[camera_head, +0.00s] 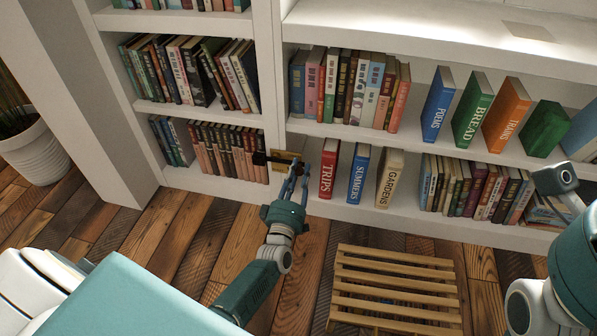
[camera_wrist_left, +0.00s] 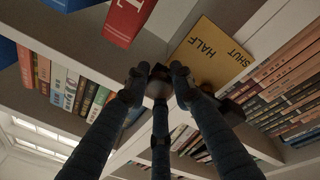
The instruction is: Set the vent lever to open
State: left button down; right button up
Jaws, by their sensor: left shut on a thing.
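The vent lever has a yellow plate (camera_head: 284,157) on the white shelf upright, near the low shelf. In the left wrist view the plate (camera_wrist_left: 207,58) shows the words HALF and SHUT; no OPEN label is readable. A dark part of the vent lever (camera_head: 260,158) sticks out left of the plate. My left gripper (camera_head: 296,171) is at the plate's right side. In the left wrist view its fingers (camera_wrist_left: 158,76) are closed around a dark knob, which they partly hide. Part of my right arm shows at the right, but its fingers do not.
The red TRIPS book (camera_head: 328,168) stands just right of my left gripper, with the blue SUMMERS book (camera_head: 358,173) and the GARDENS book (camera_head: 390,178) beyond. A slatted wooden stand (camera_head: 395,285) is on the plank floor. A white plant pot (camera_head: 35,150) stands at the left.

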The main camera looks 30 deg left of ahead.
pick_arm(q)
jog(key=shift+r, duration=0.2)
jog(key=c, duration=1.5)
grip_release()
jog(key=shift+s+f, duration=0.1)
jog(key=shift+s, duration=0.15)
jog(key=v, duration=0.7)
